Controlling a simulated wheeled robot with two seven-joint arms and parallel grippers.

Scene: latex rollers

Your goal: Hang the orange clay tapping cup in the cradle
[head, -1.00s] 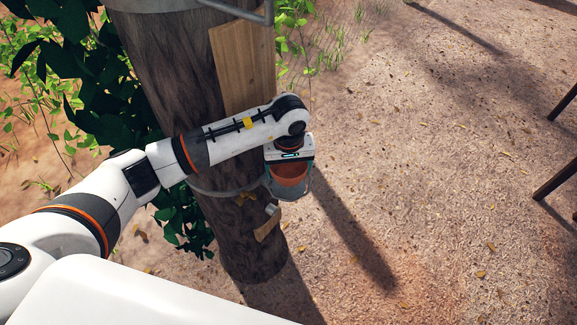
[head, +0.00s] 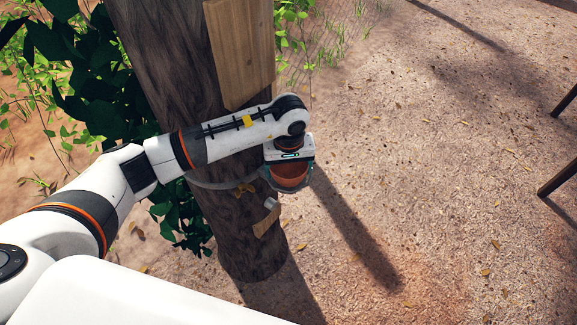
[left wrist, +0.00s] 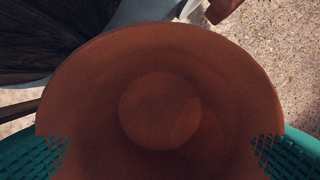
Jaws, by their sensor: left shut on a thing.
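The orange clay tapping cup (head: 289,175) hangs below my left gripper (head: 288,160), which is shut on its rim area. In the left wrist view, the cup (left wrist: 160,110) fills the middle, open side toward the camera, with a teal finger on each side. The cradle (head: 302,186) is a grey ring at the trunk's right side, close around or just under the cup; the gripper and cup hide much of it. I cannot tell whether the cup rests in it. A grey strap (head: 213,185) runs around the trunk at that height. My right gripper is out of view.
The tree trunk (head: 165,70) stands just left of the cup, with a light wooden board (head: 240,55) above and a small wooden piece (head: 267,222) below. Leafy vines (head: 95,75) grow on its left. Open leaf-strewn ground lies to the right, with dark posts (head: 560,175) at the edge.

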